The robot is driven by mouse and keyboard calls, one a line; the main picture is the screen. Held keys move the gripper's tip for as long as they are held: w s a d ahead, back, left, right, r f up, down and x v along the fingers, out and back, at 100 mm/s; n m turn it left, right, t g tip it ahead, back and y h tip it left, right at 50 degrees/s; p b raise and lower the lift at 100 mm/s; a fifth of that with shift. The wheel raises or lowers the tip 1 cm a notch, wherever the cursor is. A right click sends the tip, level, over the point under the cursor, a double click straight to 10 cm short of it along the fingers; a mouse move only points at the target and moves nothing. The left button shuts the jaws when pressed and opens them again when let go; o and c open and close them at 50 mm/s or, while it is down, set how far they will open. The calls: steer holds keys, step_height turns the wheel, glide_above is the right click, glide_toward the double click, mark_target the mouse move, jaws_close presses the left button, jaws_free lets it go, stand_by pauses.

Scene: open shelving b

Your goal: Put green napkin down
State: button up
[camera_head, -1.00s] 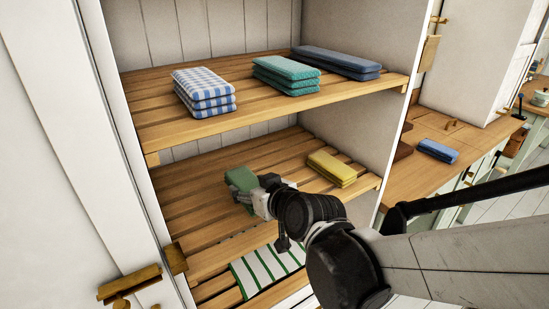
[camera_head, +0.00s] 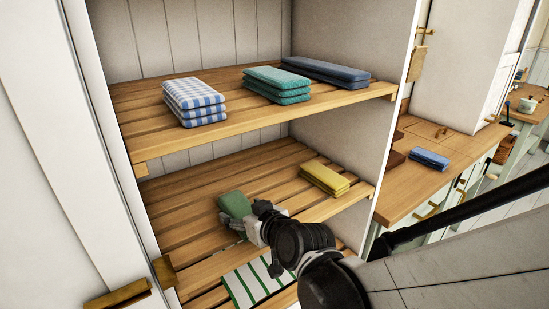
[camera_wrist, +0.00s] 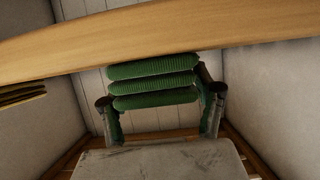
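The green napkin (camera_head: 234,204) is folded into a stack of layers. In the wrist view the green napkin (camera_wrist: 153,86) sits between the two fingers of my gripper (camera_wrist: 160,108), one at each side edge. The gripper looks shut on it.
A yellow napkin stack (camera_head: 325,178) lies right on the same shelf. The upper shelf (camera_head: 140,115) above holds a checkered stack (camera_head: 194,101), a teal stack (camera_head: 277,84) and a dark blue one (camera_head: 326,71). A green-striped cloth (camera_head: 253,283) lies below. Bare slats lie around the green napkin.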

steer(key=shift+r, duration=0.1)
steer(key=shift+r, duration=0.15)
steer(key=shift+p+v, duration=1.2)
steer(key=shift+v, duration=4.8)
steer(key=s+d+m+g+h, duration=0.1)
steer(key=s+d+m+h, duration=0.1)
steer(key=d, duration=0.6)
steer(key=s+d+m+g+h, duration=0.1)
steer(key=s+d+m+h, duration=0.2)
steer(key=d, duration=0.6)
steer(key=s+d+m+g+h, duration=0.1)
steer(key=s+d+m+h, duration=0.1)
steer(key=d, duration=0.6)
steer(key=shift+s+d+m+h, duration=0.2)
steer(key=shift+m+h, duration=0.3)
steer(key=shift+h, duration=0.3)
steer(key=shift+a, duration=0.1)
